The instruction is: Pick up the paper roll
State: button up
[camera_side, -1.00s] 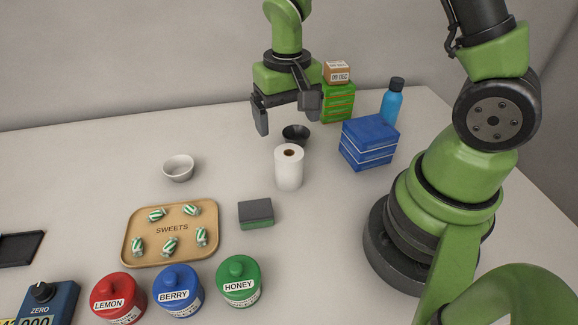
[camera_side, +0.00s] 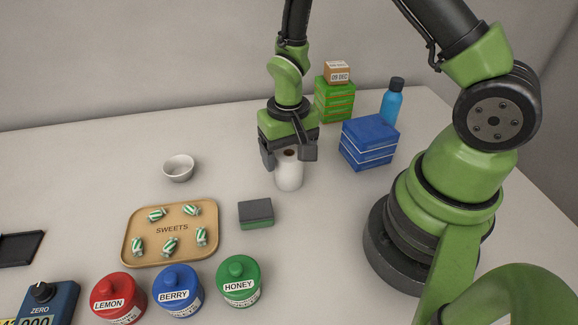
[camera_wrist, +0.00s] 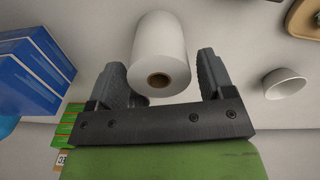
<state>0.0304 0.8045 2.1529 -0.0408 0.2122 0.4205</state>
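The white paper roll (camera_side: 289,176) stands upright on the counter, with its brown core showing at the top. My gripper (camera_side: 288,155) is low at the top of the roll, fingers pointing down, one on either side of it. In the wrist view the roll (camera_wrist: 160,46) lies between and beyond the two fingers of my gripper (camera_wrist: 166,72). The fingers are apart, with a clear gap on the right side of the roll. The left finger appears close to it, and I cannot tell whether it touches.
A blue box stack (camera_side: 369,143) and blue bottle (camera_side: 392,101) stand right of the roll. Green boxes (camera_side: 335,100) carrying a small carton (camera_side: 338,72) are behind. A dark sponge block (camera_side: 256,213), sweets tray (camera_side: 131,235) and white bowl (camera_side: 179,168) are to the left.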

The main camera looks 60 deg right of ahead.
jog(key=c, duration=0.7)
jog(key=shift+r, duration=0.15)
